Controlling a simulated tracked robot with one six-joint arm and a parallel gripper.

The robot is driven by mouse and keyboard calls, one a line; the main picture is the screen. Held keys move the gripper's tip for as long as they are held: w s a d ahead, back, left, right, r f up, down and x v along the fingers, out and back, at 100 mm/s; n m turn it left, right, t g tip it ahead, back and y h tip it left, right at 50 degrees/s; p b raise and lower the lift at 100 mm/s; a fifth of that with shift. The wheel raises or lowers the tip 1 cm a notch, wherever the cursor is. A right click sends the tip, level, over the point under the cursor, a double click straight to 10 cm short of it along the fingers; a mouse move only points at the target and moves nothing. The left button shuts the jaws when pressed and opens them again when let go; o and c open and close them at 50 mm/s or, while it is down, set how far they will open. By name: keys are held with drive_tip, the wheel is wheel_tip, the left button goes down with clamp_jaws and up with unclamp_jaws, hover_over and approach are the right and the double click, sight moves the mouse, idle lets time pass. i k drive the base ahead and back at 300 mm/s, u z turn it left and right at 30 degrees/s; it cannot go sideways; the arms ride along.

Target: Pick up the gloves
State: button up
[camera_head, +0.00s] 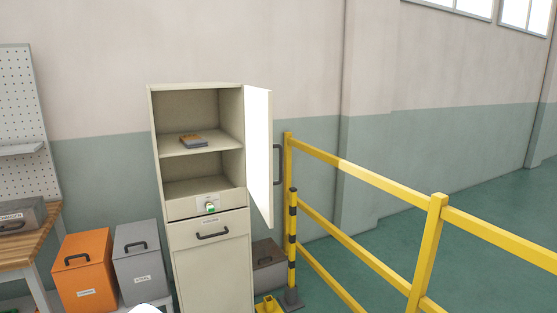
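A small flat orange-brown and grey item (193,140) lies on the upper shelf of the open cabinet (209,245). It may be the gloves, but it is too small to tell for sure. Nothing else in view looks like gloves. The cabinet's upper door (259,150) is swung open to the right. The shelf space below the item looks empty. My gripper is not in view.
Below the shelves are a panel with a green-and-white knob (210,207) and a closed front with a dark handle (212,235). Orange (84,275) and grey (138,265) boxes stand left. A wooden workbench (33,241) is far left. Yellow railing (425,255) runs along the right.

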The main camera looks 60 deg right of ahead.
sight(194, 142)
drive_tip(key=u, duration=0.05)
drive_tip(key=k, duration=1)
drive_tip(key=z, duration=2.25)
drive_tip(key=i, duration=1.85)
drive_tip(key=z, duration=0.05)
